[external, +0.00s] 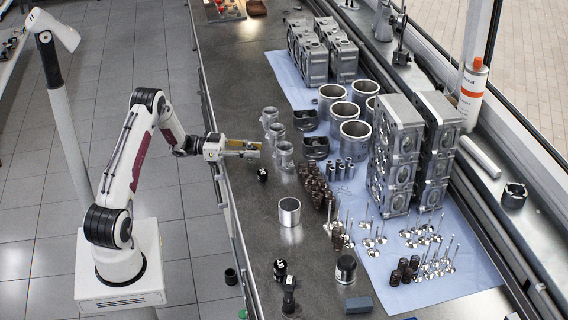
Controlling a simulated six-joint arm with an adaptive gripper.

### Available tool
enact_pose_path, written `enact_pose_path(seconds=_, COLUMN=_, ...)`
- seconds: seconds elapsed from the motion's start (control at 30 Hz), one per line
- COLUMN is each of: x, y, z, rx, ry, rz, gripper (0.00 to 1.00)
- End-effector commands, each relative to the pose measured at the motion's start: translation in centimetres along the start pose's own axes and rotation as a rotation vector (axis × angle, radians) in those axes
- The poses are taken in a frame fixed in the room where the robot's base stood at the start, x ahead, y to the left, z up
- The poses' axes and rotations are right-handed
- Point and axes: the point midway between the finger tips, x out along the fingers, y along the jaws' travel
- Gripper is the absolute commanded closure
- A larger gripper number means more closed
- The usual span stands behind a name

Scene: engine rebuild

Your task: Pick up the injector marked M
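My gripper (256,149) reaches over the left edge of the workbench, pointing right. Its fingers show yellowish and small, and I cannot tell whether they are open or shut. A small black part with a pale mark (262,174) stands on the bench just below the fingertips in the picture, apart from them. Another small black part with a pale mark (280,270) stands nearer the camera, by a dark handled part (289,295). The marks are too small to read, so I cannot tell which, if any, is the injector marked M.
Metal fittings (284,155) stand just right of my gripper, near dark pistons (315,148). Cylinder liners, valves, springs and engine blocks (397,150) crowd the blue mat (455,285). Bare bench lies around (250,225).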

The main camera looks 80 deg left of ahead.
Motion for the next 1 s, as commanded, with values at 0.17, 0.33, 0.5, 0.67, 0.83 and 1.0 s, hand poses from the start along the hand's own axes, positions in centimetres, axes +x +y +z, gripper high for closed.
enact_pose_path(seconds=0.17, x=0.0, y=0.0, z=0.0, rx=0.000, ry=0.000, rz=0.000, gripper=1.00)
enact_pose_path(seconds=0.33, x=0.0, y=0.0, z=0.0, rx=0.000, ry=0.000, rz=0.000, gripper=1.00)
enact_pose_path(seconds=0.5, x=0.0, y=0.0, z=-0.2, rx=0.001, ry=0.000, rz=0.000, gripper=1.00)
enact_pose_path(seconds=0.67, x=0.0, y=0.0, z=-0.9, rx=0.001, ry=0.000, rz=0.000, gripper=1.00)
enact_pose_path(seconds=0.83, x=0.0, y=0.0, z=-2.5, rx=0.003, ry=0.001, rz=0.000, gripper=1.00)
enact_pose_path(seconds=1.0, x=0.0, y=0.0, z=-4.6, rx=0.003, ry=0.001, rz=0.000, gripper=1.00)
